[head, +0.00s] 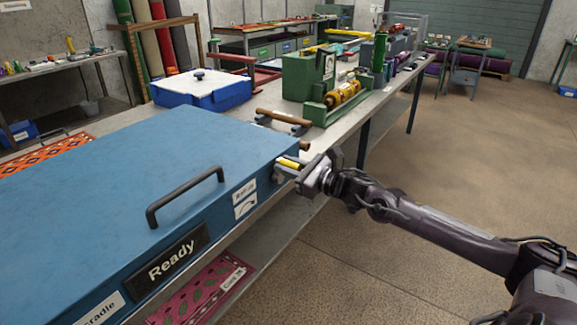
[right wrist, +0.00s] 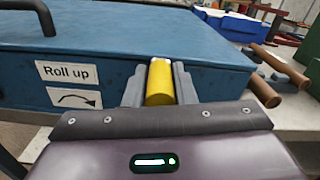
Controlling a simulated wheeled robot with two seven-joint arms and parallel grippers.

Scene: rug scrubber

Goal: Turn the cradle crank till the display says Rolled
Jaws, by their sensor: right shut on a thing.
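The blue cradle (head: 120,170) lies in the left and middle of the head view, with a black handle on its lid. Its front display (head: 171,262) reads "Ready". My right gripper (head: 291,164) is at the cradle's right end and shut on the yellow crank grip (right wrist: 160,82), which sits between its fingers in the right wrist view. A "Roll up" label (right wrist: 68,73) with a curved arrow below it is on the cradle's side, left of the grip. The rest of the crank is hidden by the gripper. My left gripper is not in view.
A long workbench (head: 372,105) runs to the back, carrying a blue-and-white box (head: 202,90), a green machine (head: 308,75) with a yellow roller, and a brown-handled tool (head: 283,119). Below the cradle is a shelf with a pink patterned rug (head: 200,296). The floor at right is open.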

